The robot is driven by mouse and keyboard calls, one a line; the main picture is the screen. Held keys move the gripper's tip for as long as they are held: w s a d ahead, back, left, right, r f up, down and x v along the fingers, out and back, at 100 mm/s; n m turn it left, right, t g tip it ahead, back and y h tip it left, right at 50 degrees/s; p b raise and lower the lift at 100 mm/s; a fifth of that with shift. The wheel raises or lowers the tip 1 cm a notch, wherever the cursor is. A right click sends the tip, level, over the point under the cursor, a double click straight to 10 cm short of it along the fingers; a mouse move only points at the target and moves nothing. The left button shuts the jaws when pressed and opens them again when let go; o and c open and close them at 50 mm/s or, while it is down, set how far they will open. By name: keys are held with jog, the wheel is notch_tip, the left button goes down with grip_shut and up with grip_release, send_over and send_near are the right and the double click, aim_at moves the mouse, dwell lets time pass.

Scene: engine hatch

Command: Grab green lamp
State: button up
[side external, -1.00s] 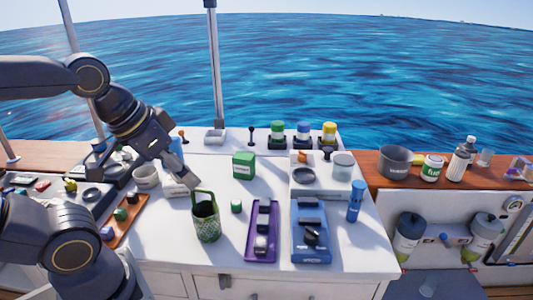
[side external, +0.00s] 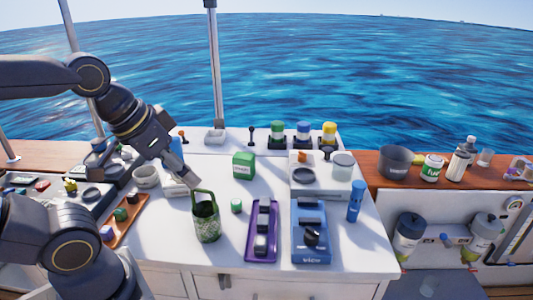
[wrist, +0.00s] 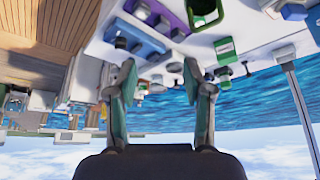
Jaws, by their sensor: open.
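The green lamp (side external: 278,131) has a green top on a dark base and stands upright on the raised back shelf, leftmost of a row of lamps. In the wrist view, which is upside down, the green lamp (wrist: 222,75) appears just right of the right finger. My gripper (side external: 181,176) hangs over the left part of the white counter, in front and left of the lamp and well apart from it. In the wrist view my gripper (wrist: 160,72) has its two fingers spread, with nothing held between them.
A blue lamp (side external: 303,131) and a yellow lamp (side external: 329,131) stand right of the green one. A black lever (side external: 251,136) is to its left. A green box (side external: 244,166) stands in front. A metal pole (side external: 215,70) rises behind.

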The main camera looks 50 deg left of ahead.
jog(key=shift+o, duration=0.8)
